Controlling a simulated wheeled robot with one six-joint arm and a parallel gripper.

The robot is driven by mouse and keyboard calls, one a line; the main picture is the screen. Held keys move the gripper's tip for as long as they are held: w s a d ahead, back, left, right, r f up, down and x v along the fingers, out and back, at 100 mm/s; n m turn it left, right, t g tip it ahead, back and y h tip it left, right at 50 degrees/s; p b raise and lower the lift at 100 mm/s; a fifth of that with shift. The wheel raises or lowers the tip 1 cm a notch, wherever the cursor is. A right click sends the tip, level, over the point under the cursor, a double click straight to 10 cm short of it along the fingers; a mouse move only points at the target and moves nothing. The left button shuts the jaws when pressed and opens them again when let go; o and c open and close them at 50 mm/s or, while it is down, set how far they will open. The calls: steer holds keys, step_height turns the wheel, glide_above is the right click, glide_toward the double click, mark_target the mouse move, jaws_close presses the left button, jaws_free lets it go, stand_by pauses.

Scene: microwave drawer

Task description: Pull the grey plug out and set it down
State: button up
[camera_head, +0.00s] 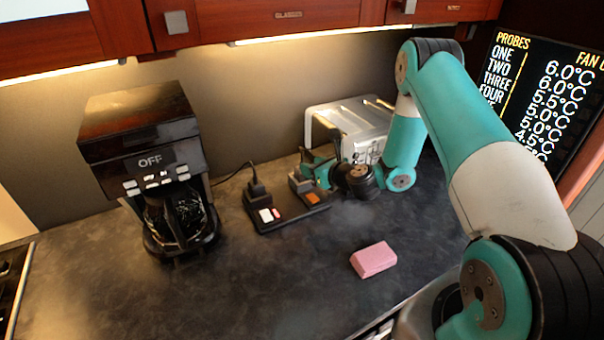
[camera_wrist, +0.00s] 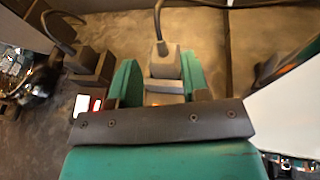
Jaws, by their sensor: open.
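A black coffee maker (camera_head: 150,150) stands left of the strip. A silver toaster (camera_head: 362,122) stands just behind my gripper. A pink sponge (camera_head: 373,259) lies at the front right. The front counter (camera_head: 270,280) is mostly clear. Cabinets (camera_head: 260,20) hang above.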

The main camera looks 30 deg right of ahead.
steer(key=p+x, duration=0.2)
steer(key=x, duration=0.1)
steer(key=shift+w+r, duration=0.3)
steer(key=shift+w, duration=0.1)
steer(key=shift+w+a+f, duration=0.1)
steer(key=shift+w+f, duration=0.2)
steer(key=shift+w, duration=0.15)
jaws_close()
